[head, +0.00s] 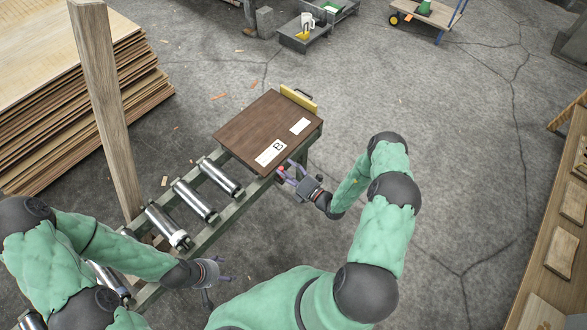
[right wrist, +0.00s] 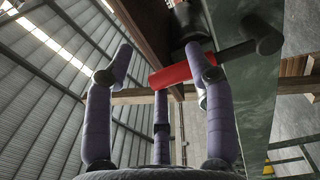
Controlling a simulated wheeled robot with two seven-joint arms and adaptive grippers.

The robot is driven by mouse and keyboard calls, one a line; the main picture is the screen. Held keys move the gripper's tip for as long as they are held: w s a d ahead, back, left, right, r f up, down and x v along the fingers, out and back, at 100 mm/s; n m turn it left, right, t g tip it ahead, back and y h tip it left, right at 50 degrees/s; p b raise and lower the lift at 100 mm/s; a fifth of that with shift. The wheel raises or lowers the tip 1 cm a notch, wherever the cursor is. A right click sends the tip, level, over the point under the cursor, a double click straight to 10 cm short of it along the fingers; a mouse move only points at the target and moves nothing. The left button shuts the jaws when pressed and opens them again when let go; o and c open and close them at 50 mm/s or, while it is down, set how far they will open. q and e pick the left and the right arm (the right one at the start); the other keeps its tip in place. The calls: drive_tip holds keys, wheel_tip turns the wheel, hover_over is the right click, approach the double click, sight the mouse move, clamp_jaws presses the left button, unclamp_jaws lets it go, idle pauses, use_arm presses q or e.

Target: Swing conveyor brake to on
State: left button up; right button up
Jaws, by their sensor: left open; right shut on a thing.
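The conveyor brake shows as a red grip (right wrist: 182,75) on a dark lever in the right wrist view, with a dark pivot behind it. In the head view a small bit of the red grip (head: 281,168) shows at the conveyor's near side, below the board marked B. My right gripper (head: 288,174) is shut on the red grip, with its purple fingers around it. The lever's on and off marks cannot be made out. My left gripper (head: 214,284) is open and empty, beside the conveyor's near side.
The roller conveyor (head: 218,227) runs from lower left to the middle, with a brown board (head: 247,128) marked B at its far end and a yellow stop (head: 298,99) behind. A wooden post (head: 104,100) and veneer stack (head: 125,75) stand left. A bench (head: 555,225) is at right.

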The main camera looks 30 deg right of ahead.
drive_tip(key=v, duration=0.6)
drive_tip(key=shift+s+a, duration=0.25)
drive_tip(key=shift+a, duration=0.05)
drive_tip(key=shift+f, duration=0.15)
